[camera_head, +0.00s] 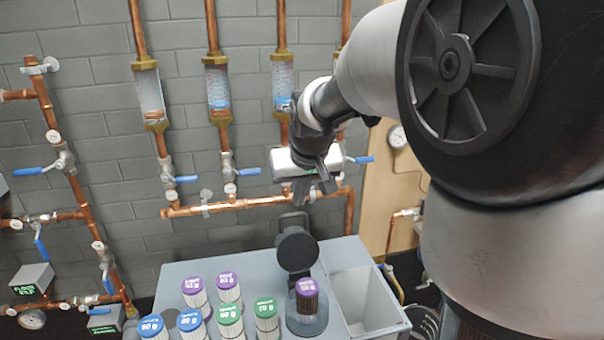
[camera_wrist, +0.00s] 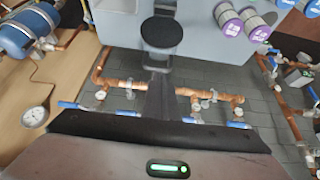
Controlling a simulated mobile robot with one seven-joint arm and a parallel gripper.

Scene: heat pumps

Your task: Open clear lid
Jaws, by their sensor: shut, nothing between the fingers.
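A clear round holder (camera_head: 307,324) with a purple-capped filter (camera_head: 307,287) in it stands on the grey bench unit. A dark round disc (camera_head: 297,250), which looks like its lid, stands tilted up behind the filter, clear of its top. I cannot tell how see-through the disc is. It also shows at the top of the wrist view (camera_wrist: 161,32). My gripper (camera_head: 325,186) is shut and empty, above and behind the disc. In the wrist view my gripper (camera_wrist: 160,85) points toward the disc's base; contact cannot be told.
Several purple-, blue- and green-capped filters (camera_head: 229,315) stand left of the holder. An empty grey bin (camera_head: 369,300) is at the right. Copper pipes (camera_head: 250,201) with blue-handled valves run along the brick wall, close behind my gripper.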

